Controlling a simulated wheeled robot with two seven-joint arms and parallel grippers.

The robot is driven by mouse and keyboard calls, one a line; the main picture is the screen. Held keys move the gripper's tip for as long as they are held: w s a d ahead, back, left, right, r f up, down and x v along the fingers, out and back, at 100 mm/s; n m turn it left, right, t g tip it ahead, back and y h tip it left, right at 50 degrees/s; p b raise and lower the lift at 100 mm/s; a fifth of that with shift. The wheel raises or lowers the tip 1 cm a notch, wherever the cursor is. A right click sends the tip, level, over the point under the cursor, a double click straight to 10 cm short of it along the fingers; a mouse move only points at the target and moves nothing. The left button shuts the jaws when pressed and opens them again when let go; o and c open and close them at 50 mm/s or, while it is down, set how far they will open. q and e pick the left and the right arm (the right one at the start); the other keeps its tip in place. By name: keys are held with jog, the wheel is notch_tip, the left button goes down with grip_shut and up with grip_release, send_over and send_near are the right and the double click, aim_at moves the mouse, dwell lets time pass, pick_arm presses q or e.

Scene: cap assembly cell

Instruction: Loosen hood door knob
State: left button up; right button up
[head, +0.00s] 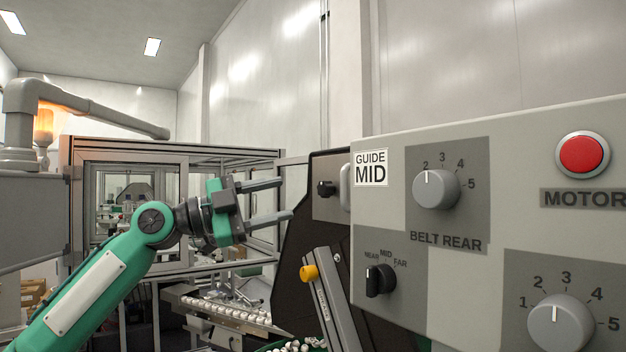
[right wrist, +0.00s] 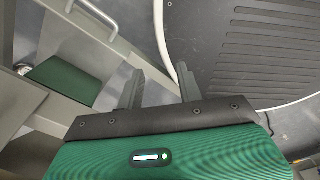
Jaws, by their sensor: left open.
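A small black knob (head: 325,188) sticks out from a grey plate at the left end of the machine in the head view. It looks like the hood door knob, but no label shows on it. My left gripper (head: 287,198) is left of this knob, with its two grey fingers apart and pointing right toward it. Nothing is between the fingers, and a gap shows between their tips and the knob. My right gripper (right wrist: 160,68) shows in the right wrist view with its fingers apart and empty. The knob does not show in that view.
A control panel (head: 465,270) with dials, a black guide knob (head: 380,281) and a red button (head: 582,155) fills the right. A yellow-tipped bar (head: 325,300) stands below my left gripper. A framed glass enclosure (head: 180,160) stands behind. A white-edged dark ribbed surface (right wrist: 260,50) lies ahead of my right gripper.

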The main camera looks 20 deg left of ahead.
aim_at(321, 190)
pick_arm(q)
jog(key=x, duration=0.2)
jog(key=p+x, duration=0.1)
jog(key=shift+w+d+r+p, duration=0.1)
jog(key=shift+w+r+p, duration=0.15)
jog(key=shift+w, duration=0.2)
jog(key=p+x, duration=0.1)
jog(key=x, duration=0.2)
jog(key=shift+s+d+p, duration=0.15)
jog(key=shift+d+p, duration=0.15)
jog(key=shift+w+d, duration=0.2)
jog(key=shift+w+f, duration=0.1)
jog(key=shift+d, duration=0.1)
jog(key=c, duration=1)
pick_arm(e)
jog(key=r, duration=0.1)
jog(key=w+r, duration=0.2)
jog(key=r, duration=0.1)
jog(key=shift+w+a+r, duration=0.1)
jog(key=shift+w+a, duration=0.1)
jog(key=shift+a, duration=0.05)
